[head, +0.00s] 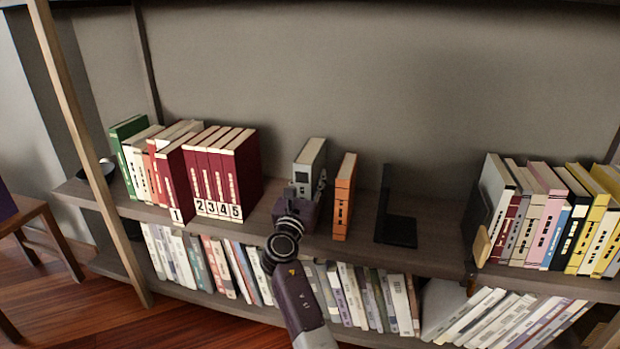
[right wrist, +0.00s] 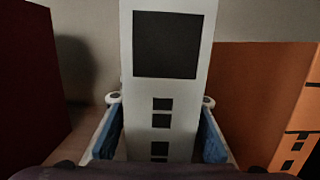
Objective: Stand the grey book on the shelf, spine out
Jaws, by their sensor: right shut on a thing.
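The grey book (head: 309,158) is upright at the upper shelf (head: 350,243), between the maroon numbered books and an orange book. Its pale spine (right wrist: 160,92), with a large dark square and smaller dark marks, faces out toward me. My right gripper (head: 306,194) is shut on the book, one finger on each side near its lower part; the right wrist view shows both blue-padded fingers against it. The book's foot is hidden by my gripper, so I cannot tell whether it touches the shelf board. My left gripper is not in view.
The orange book (head: 344,197) stands just right of the grey book, with a gap. A black bookend (head: 397,228) is farther right. The maroon books (head: 222,172) stand to the left. More books fill the lower shelf (head: 370,298) and the right bay.

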